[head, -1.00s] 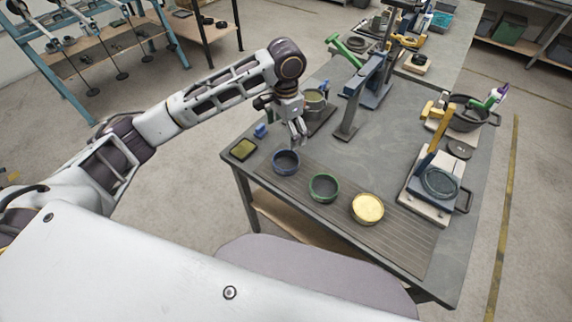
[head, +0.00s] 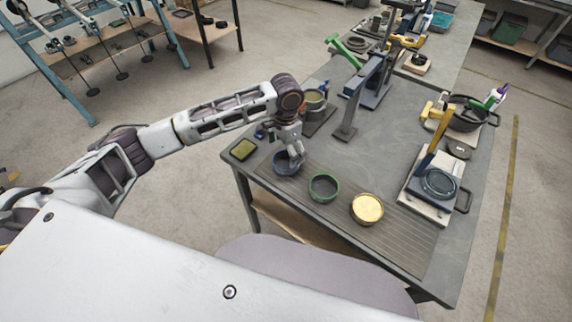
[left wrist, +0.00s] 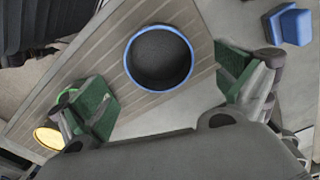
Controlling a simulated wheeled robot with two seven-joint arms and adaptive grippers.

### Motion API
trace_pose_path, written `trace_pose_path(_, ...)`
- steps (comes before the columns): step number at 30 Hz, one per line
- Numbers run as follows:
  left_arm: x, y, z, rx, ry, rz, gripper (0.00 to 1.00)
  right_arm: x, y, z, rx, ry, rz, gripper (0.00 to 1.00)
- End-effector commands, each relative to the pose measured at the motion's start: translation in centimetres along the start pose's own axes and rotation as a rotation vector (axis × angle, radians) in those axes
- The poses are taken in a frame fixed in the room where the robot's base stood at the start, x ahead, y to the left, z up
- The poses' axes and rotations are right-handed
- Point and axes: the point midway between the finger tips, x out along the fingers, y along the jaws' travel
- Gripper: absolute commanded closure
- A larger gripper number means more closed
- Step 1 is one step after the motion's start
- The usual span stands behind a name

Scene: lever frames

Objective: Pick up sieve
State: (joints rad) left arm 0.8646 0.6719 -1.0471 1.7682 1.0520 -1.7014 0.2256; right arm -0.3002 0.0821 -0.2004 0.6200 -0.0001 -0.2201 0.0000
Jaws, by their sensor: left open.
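A round sieve with a blue rim and dark mesh (head: 279,163) sits at the left of a row on the ribbed mat; it also shows in the left wrist view (left wrist: 160,58). A green-rimmed sieve (head: 323,187) and a yellow-filled one (head: 367,208) stand to its right. My left gripper (head: 294,162) is open, pointing down above the blue sieve and covering part of its right side. In the left wrist view, its green-padded fingers are spread, with the blue sieve ahead between them and nothing gripped. My right gripper is not in view.
The grey table (head: 390,130) has a clear middle. A yellow square dish (head: 243,149) lies at its left corner. A blue block (left wrist: 288,24) lies near the blue sieve. A press-like stand (head: 362,95) rises behind, and a yellow-handled device (head: 436,185) stands at right.

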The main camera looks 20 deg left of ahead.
Motion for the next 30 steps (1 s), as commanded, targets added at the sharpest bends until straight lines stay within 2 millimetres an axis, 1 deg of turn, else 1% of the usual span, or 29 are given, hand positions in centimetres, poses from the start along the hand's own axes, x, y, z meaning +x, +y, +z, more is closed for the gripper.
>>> trace_pose_path(10,0.1,0.0,0.0,0.0,0.0,0.0,0.0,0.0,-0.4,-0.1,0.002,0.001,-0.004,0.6)
trace_pose_path(14,0.6,0.0,0.0,0.0,0.0,0.0,0.0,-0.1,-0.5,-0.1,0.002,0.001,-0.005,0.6)
trace_pose_path(17,1.3,0.0,0.1,0.0,0.0,-0.001,0.0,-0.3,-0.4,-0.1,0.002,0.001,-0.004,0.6)
trace_pose_path(24,4.0,0.1,0.1,0.001,-0.001,0.001,0.0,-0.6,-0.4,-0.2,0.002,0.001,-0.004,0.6)
trace_pose_path(27,4.8,0.1,0.1,0.0,0.0,0.0,0.0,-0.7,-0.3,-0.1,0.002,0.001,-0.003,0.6)
trace_pose_path(30,5.2,0.1,0.1,0.001,0.0,-0.001,0.0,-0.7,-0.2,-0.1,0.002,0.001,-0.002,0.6)
